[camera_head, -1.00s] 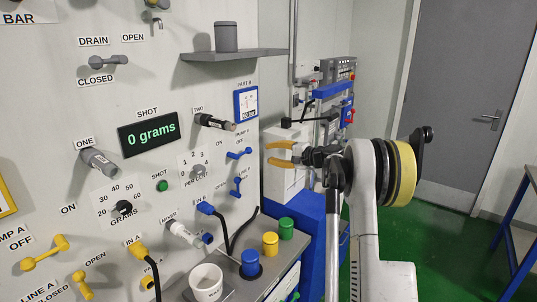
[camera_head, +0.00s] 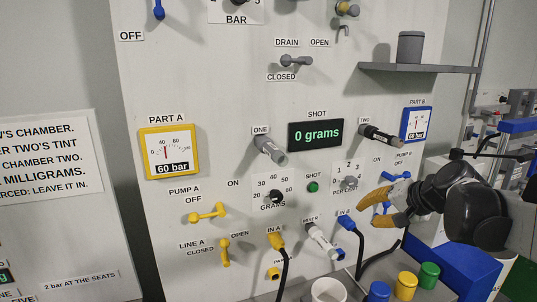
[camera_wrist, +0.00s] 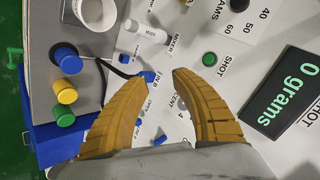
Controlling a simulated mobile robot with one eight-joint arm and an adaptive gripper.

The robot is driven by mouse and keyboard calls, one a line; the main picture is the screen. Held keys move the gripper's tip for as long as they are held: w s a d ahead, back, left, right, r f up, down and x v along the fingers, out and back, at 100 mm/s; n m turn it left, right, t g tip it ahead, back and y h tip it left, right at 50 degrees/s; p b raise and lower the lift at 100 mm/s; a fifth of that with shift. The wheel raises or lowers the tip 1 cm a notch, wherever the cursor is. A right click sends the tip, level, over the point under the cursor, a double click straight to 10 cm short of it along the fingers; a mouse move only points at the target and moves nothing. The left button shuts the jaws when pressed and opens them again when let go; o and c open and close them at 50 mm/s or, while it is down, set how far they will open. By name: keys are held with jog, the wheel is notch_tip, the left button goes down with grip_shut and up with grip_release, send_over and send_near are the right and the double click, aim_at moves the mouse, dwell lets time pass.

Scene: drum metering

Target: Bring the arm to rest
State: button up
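My gripper (camera_head: 376,206) is at the right in the head view, in front of the panel's lower right part near the blue pump B lever (camera_head: 397,176). In the wrist view its two yellow fingers (camera_wrist: 158,98) stand apart with nothing held between them. My dark wrist lies behind them in the head view. The white panel (camera_head: 225,90) faces me. I cannot tell the exact gap between the fingertips and the panel.
The shot display (camera_head: 316,134) reads 0 grams. The part A gauge (camera_head: 170,153) reads 60 bar. A white cup (camera_head: 328,291) and blue, yellow (camera_head: 405,286) and green (camera_head: 428,275) capped things stand below my gripper. A grey shelf (camera_head: 420,68) juts out above, holding a grey container (camera_head: 410,47).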

jog(key=s+a+f+n+h+b, duration=0.1)
jog(key=s+f, duration=0.3)
jog(key=s, duration=0.4)
jog(key=s+a+f+n+g+h+b, duration=0.1)
jog(key=s+a+f+n, duration=0.2)
jog(key=s, duration=0.6)
jog(key=s+a+f+n+h+b, duration=0.1)
jog(key=s+a+f+n+h, duration=0.1)
jog(key=s+f, duration=0.4)
jog(key=s+a+n, duration=0.1)
jog(key=s, duration=0.2)
jog(key=shift+a+f+g+b, duration=0.25)
jog(key=shift+a+g+b, duration=0.05)
jog(key=shift+b, duration=0.1)
jog(key=shift+w, duration=0.1)
